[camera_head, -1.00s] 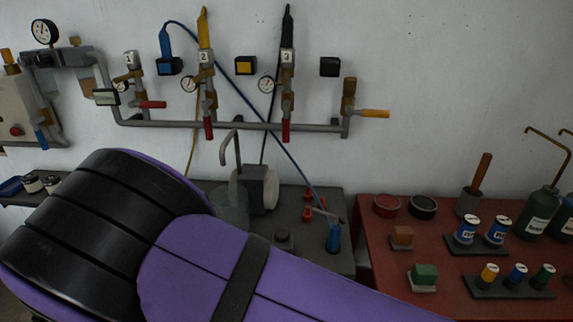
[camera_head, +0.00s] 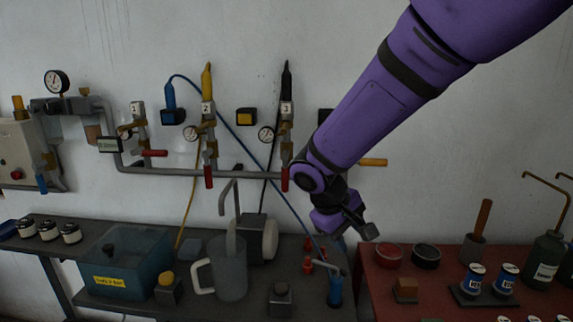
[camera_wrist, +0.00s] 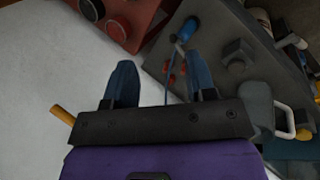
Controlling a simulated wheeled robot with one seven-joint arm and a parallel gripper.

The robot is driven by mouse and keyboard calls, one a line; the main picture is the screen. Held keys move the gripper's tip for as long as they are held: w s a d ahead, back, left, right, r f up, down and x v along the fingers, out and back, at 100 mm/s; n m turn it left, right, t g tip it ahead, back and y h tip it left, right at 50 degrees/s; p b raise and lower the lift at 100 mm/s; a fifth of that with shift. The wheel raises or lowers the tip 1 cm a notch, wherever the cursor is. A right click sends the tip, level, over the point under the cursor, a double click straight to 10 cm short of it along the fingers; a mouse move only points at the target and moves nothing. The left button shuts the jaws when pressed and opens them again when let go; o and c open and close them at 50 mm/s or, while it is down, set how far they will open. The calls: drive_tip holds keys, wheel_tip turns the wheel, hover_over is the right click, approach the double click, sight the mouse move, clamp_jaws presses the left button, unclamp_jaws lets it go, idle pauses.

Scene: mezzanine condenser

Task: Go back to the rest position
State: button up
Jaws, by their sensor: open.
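My gripper (camera_head: 357,230) is at the end of my purple arm, which reaches in from the upper right of the head view. It hangs in the air in front of the wall, near the gap between the dark bench and the red table. In the wrist view, the two blue-grey fingers (camera_wrist: 163,85) stand apart with nothing between them. The blue hose (camera_wrist: 173,75) shows beyond the fingers, and I cannot tell how near it is.
The wall manifold (camera_head: 235,174) has several valves, gauges and hoses. The dark bench (camera_head: 195,254) holds a clear jug (camera_head: 229,270), a blue bin (camera_head: 120,262) and a pump. The red table (camera_head: 380,290) at right holds round dishes (camera_head: 426,256), cans and green bottles (camera_head: 545,262).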

drive_tip(key=s+d+r+m+y, duration=0.4)
drive_tip(key=s+d+r, duration=0.5)
drive_tip(key=d+r, duration=0.3)
drive_tip(key=s+d+r+m+t, duration=0.1)
drive_tip(key=s+d, duration=0.2)
drive_tip(key=s, duration=0.3)
drive_tip(key=s+d+r+m+t+y, duration=0.1)
drive_tip(key=s+d+t, duration=0.1)
drive_tip(key=s, duration=0.4)
drive_tip(key=shift+s+d+r+m+t, duration=0.15)
drive_tip(key=shift+d+r+m+t, duration=0.15)
drive_tip(key=shift+d+r+m, duration=0.1)
